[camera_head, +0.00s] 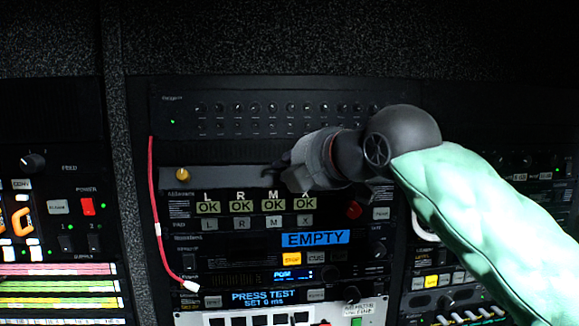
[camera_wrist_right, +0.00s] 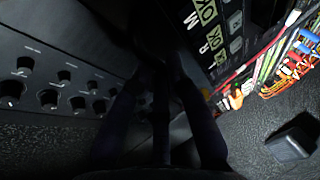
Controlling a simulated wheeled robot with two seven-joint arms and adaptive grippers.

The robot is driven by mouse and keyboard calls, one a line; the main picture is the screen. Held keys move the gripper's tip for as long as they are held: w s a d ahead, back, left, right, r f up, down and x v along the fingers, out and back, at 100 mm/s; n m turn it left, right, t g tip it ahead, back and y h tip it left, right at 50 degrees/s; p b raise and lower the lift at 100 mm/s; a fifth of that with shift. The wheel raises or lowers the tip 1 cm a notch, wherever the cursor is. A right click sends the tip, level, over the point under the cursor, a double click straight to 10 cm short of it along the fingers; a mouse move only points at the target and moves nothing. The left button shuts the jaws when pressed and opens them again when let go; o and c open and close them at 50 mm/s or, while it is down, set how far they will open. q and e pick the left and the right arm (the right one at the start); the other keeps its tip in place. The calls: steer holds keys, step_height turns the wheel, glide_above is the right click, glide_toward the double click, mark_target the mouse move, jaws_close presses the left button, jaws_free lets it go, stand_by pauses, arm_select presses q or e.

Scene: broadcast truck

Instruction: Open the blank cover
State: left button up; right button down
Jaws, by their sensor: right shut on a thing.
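The blank cover (camera_head: 225,180) is a plain grey strip across the rack, above the row of OK displays. A brass knob (camera_head: 183,173) shows at its left end. My right gripper (camera_head: 284,166) comes in from the right and is shut on the blank cover near its middle; the gripper hides the cover's right part. In the right wrist view the dark fingers (camera_wrist_right: 160,75) point into deep shadow, and the exact grasped spot cannot be made out. My left gripper is not in view.
Above is a black panel with a row of small knobs (camera_head: 272,107). Below are the OK displays (camera_head: 240,206) and a blue EMPTY label (camera_head: 315,239). A red cable (camera_head: 154,205) hangs down the left side. Other racks stand to both sides.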

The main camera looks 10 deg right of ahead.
steer(key=shift+r+m+g+h, duration=0.3)
steer(key=shift+r+g, duration=0.15)
steer(key=shift+g, duration=0.45)
steer(key=shift+r+g, duration=0.1)
steer(key=shift+g, duration=0.2)
steer(key=c, duration=1.2)
jaws_free()
steer(key=shift+w, duration=0.15)
steer(key=v, duration=1.2)
